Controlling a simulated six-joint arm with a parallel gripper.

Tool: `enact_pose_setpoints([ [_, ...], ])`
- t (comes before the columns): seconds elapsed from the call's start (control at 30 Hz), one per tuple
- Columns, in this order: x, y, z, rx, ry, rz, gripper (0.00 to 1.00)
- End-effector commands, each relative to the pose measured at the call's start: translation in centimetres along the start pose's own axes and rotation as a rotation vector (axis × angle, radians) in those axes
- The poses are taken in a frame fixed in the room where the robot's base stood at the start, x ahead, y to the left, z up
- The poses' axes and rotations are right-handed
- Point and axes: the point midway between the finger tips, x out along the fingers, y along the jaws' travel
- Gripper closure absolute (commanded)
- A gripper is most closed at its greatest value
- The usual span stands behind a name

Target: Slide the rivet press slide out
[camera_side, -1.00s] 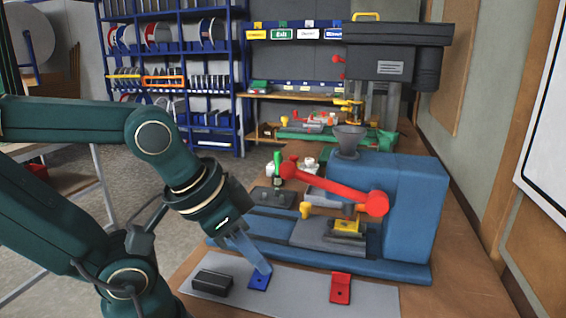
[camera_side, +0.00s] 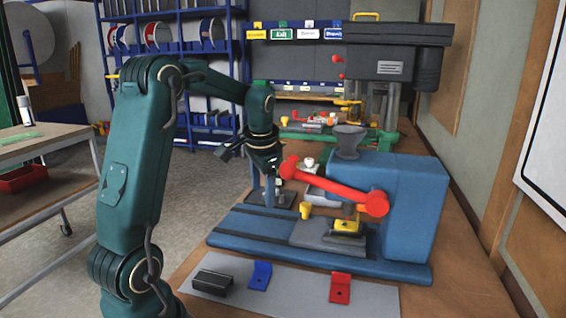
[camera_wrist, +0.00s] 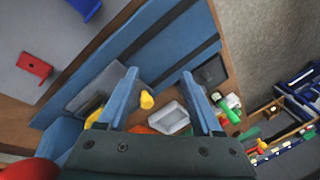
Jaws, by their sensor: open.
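The blue rivet press (camera_side: 408,205) stands on the bench with a red lever (camera_side: 335,187). Its grey slide (camera_side: 308,234) lies on the blue base, with a yellow knob (camera_side: 305,210) at its left end and a yellow piece (camera_side: 347,227) under the press head. My gripper (camera_side: 269,204) points down behind and left of the knob, apart from it. In the wrist view my gripper (camera_wrist: 160,72) is open and empty; the knob (camera_wrist: 147,100) shows between the blue fingers, nearer the left one. The slide (camera_wrist: 96,82) is partly hidden by that finger.
A grey mat (camera_side: 300,292) in front holds a black block (camera_side: 212,281), a blue bracket (camera_side: 260,275) and a red bracket (camera_side: 340,288). A grey tray (camera_wrist: 168,117) and small bottles are behind the press. The blue base left of the slide is clear.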

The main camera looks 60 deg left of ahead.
Motion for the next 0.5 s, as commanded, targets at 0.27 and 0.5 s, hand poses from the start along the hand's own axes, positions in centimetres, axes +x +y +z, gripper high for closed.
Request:
enact_pose_setpoints([
  [0.27, 3.3, 0.2, -7.6, -0.009, 0.186, 0.232, 0.33],
  [0.5, 4.4, 0.1, -9.8, -0.01, 0.255, 0.283, 0.33],
])
